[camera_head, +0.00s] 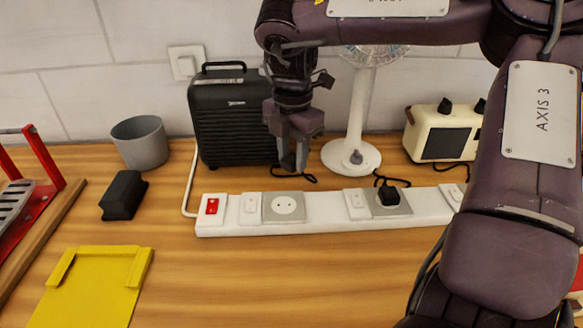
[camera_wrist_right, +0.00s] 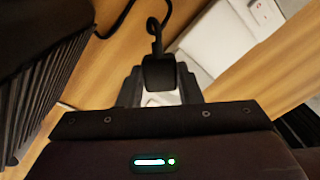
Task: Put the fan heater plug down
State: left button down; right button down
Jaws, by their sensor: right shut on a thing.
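My right gripper (camera_head: 290,165) points down behind the white power strip (camera_head: 320,222), close to the black fan heater (camera_head: 235,115). In the right wrist view its fingers (camera_wrist_right: 160,95) are shut on the black fan heater plug (camera_wrist_right: 158,72), whose black cord loops away at the top. In the head view the plug is mostly hidden by the fingers, and a piece of cord shows beside them on the wood. I cannot tell whether the plug touches the bench. The left socket (camera_head: 284,207) of the strip is empty. My left gripper is not in view.
Another black plug (camera_head: 389,195) sits in the strip's right socket. A white fan (camera_head: 352,155) and a cream radio (camera_head: 445,132) stand behind the strip. A grey cup (camera_head: 140,143), a black block (camera_head: 123,196) and a yellow tray (camera_head: 90,290) are at left. The front middle bench is clear.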

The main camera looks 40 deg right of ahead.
aim_at(292, 151)
jog(key=shift+w+d, duration=0.65)
jog(key=shift+w, duration=0.15)
notch_tip(292, 151, down, 2)
jog(key=shift+f, duration=0.2)
notch_tip(292, 151, down, 4)
jog(key=shift+r, duration=0.2)
jog(key=shift+w+d+f+p, duration=0.1)
jog(key=shift+f+p, duration=0.2)
jog(key=shift+p, duration=0.05)
jog(key=shift+w+d+f, duration=0.1)
jog(key=shift+w+f, duration=0.05)
jog(key=shift+f, duration=0.1)
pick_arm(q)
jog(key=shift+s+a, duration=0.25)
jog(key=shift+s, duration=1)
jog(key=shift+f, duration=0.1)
pick_arm(e)
jog(key=shift+f+b, duration=0.35)
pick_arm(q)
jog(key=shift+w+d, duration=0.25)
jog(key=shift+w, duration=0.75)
pick_arm(e)
jog(key=shift+f, duration=0.15)
